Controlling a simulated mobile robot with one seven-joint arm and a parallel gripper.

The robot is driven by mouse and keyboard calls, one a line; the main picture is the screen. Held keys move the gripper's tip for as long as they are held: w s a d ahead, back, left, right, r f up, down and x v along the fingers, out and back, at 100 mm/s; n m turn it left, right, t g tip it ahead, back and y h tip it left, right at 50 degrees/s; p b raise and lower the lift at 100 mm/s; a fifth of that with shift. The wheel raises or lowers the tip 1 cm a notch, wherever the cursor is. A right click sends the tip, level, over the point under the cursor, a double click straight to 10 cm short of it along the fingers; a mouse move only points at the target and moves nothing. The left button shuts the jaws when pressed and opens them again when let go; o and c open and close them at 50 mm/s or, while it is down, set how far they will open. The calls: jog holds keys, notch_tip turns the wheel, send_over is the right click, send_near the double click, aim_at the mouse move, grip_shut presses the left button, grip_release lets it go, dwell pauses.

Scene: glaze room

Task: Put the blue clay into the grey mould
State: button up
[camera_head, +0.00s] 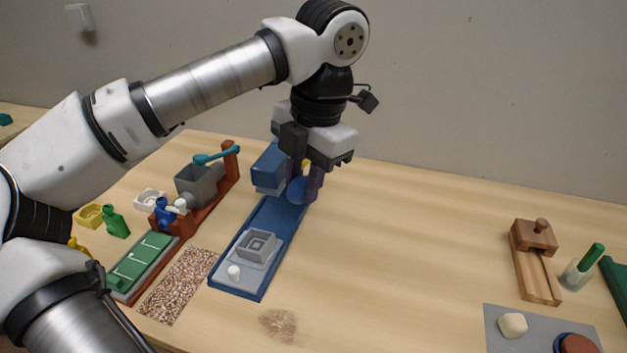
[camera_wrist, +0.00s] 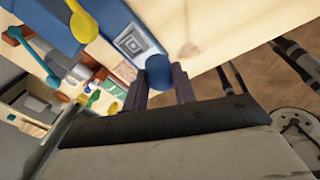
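The blue clay (camera_head: 297,190) is a round ball between my gripper's fingertips. It also shows between the two dark fingers in the wrist view (camera_wrist: 158,70). My gripper (camera_head: 304,183) is shut on it, held above the far end of the blue board, beside the blue press block. The grey mould (camera_head: 258,243) is a square block with nested square recesses. It sits on the grey plate at the near part of the blue board, and shows in the wrist view (camera_wrist: 131,43) beyond the ball. The clay is apart from the mould.
The blue press block (camera_head: 268,168) with a yellow lever (camera_wrist: 83,25) stands close left of my gripper. A small white piece (camera_head: 234,272) lies near the mould. A brown-framed press (camera_head: 200,187) and green tray (camera_head: 141,264) are to the left.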

jog(key=a, duration=0.1)
jog(key=w+a+f+b, duration=0.1)
jog(key=a, duration=0.1)
jog(key=w+a+f, duration=0.1)
jog(key=shift+w+a, duration=0.15)
jog(key=shift+a, duration=0.05)
jog(key=shift+c, duration=0.2)
jog(key=w+a+f+b, duration=0.1)
jog(key=f, duration=0.1)
jog(key=a+f+b, duration=0.2)
jog(key=f, duration=0.1)
jog(key=w+a+f+b, duration=0.1)
jog(key=a+f+b, duration=0.1)
jog(key=shift+w+f, duration=0.25)
jog(key=shift+w, duration=0.1)
jog(key=shift+d, duration=0.1)
jog(key=shift+f, duration=0.1)
jog(key=shift+f+b, duration=1.8)
jog(key=shift+f, duration=0.35)
jog(key=o, duration=1.2)
jog(key=shift+r, duration=0.1)
